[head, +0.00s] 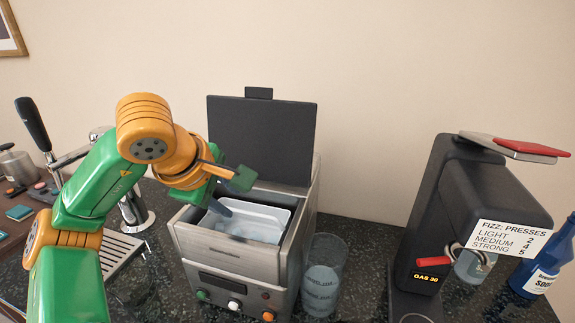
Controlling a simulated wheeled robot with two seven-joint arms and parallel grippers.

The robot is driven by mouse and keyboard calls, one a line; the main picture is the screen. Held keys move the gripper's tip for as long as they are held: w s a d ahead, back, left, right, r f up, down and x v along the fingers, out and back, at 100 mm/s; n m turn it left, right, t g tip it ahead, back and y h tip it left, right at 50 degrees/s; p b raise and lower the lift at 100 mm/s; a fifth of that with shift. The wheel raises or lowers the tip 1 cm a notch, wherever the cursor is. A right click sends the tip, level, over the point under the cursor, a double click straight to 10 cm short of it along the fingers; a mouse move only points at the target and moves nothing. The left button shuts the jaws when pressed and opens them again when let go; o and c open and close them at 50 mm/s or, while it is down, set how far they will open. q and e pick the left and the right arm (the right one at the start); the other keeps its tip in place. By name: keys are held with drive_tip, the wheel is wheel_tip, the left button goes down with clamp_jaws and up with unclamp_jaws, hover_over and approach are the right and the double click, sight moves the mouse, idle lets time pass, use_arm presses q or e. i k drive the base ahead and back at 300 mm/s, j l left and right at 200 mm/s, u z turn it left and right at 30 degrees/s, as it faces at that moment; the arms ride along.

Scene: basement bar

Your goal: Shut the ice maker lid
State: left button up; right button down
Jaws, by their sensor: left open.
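The ice maker (236,267) is a grey metal box with knobs on its front. Its dark lid (262,137) stands upright at the back, open, with a small tab on its top edge. A pale inner bin (262,217) shows inside the opening. My left gripper (232,196) is open and empty, over the left part of the opening and in front of the lid. I cannot tell whether it touches the bin or the rim. My right gripper is not in view.
A clear glass (321,280) stands close to the right of the ice maker. Further right is a black soda machine (470,190) with a red lever and a blue bottle (547,262). A beer tap (130,200) and drip tray (118,253) are on the left. Bare counter (365,250) lies between the glass and the soda machine.

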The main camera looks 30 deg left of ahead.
sight(273, 138)
drive_tip(key=k+l, duration=0.25)
drive_tip(key=k, duration=0.25)
drive_tip(key=k+l, duration=0.2)
drive_tip(key=k, duration=0.25)
drive_tip(key=k+l, duration=0.25)
drive_tip(key=k, duration=0.25)
